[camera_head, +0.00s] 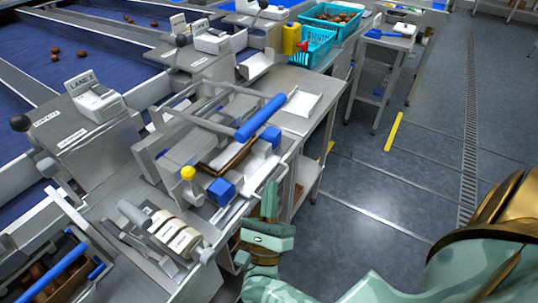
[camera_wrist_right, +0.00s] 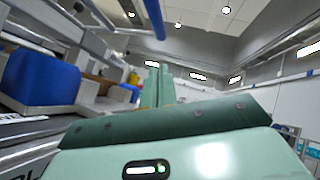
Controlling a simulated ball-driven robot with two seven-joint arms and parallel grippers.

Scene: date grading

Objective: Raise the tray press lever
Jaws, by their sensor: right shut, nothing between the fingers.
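The tray press (camera_head: 200,135) stands on the metal bench in the middle of the head view. Its lever is a grey frame ending in a blue cylindrical handle (camera_head: 260,117); the handle also shows at the top of the right wrist view (camera_wrist_right: 154,17). Two blue blocks (camera_head: 221,191) sit at the press's front, around a brown tray (camera_head: 232,153). My green right gripper (camera_head: 269,190) is shut and empty, just right of the press and nearer than the handle, apart from it. Its closed fingers (camera_wrist_right: 158,82) point upward in the wrist view. My left gripper is out of view.
A yellow knob (camera_head: 188,173) and a label-roll unit (camera_head: 175,234) are at the press's near side. A white tray (camera_head: 302,103) lies beyond the handle. Teal baskets (camera_head: 313,47) and a yellow bottle (camera_head: 291,38) stand further back. The floor at right is open.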

